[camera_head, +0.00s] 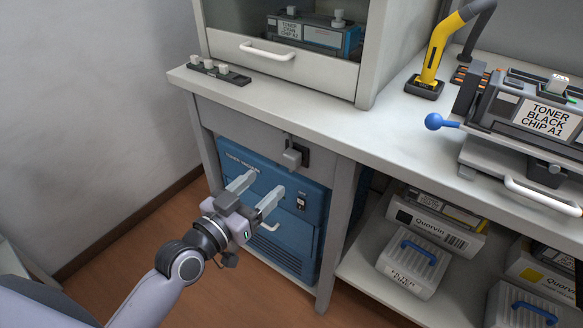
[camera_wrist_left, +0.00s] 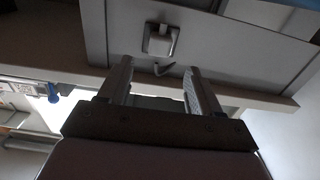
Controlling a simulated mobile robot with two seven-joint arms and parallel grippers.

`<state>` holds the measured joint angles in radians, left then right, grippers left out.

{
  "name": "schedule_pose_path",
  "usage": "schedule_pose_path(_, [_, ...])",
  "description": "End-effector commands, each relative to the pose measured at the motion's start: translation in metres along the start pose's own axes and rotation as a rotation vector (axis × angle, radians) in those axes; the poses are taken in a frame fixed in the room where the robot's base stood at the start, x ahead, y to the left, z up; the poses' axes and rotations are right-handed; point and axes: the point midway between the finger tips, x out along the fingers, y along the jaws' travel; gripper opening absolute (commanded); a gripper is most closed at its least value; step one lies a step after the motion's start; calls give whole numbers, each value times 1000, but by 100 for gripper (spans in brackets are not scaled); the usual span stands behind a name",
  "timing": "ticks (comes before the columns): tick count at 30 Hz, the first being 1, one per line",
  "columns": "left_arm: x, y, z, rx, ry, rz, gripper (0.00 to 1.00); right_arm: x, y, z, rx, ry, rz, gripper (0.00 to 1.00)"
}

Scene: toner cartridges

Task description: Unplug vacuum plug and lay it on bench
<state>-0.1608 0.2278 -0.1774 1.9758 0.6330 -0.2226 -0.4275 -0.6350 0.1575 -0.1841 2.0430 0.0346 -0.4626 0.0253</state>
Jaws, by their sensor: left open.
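The grey vacuum plug (camera_head: 291,157) sits in a dark socket (camera_head: 305,154) on the bench's front apron, below the worktop. In the left wrist view the plug (camera_wrist_left: 160,42) shows as a light block on a square plate, beyond the fingertips. My left gripper (camera_head: 257,188) is open and empty, in front of the blue vacuum unit (camera_head: 303,222), lower and left of the plug. The gripper (camera_wrist_left: 157,70) does not touch the plug. The bench top (camera_head: 385,128) is above the socket. My right gripper is not in view.
A small dark strip with white knobs (camera_head: 219,71) lies at the bench's left end. A cabinet with a white handle (camera_head: 267,51) stands behind. A toner cartridge (camera_head: 545,116) in a fixture with a blue-knobbed lever (camera_head: 434,121) is at right. Bench space between is clear.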

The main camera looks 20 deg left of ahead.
Motion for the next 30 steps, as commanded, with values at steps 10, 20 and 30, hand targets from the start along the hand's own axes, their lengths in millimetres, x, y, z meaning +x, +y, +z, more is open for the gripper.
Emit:
schedule_pose_path(10, [1, 0, -1, 0, 4, 0, 64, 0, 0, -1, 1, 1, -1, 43])
schedule_pose_path(20, [28, 0, 0, -2, 7, -1, 64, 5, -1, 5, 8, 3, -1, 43])
schedule_pose_path(30, [74, 0, -2, 1, 5, 0, 64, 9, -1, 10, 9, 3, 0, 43])
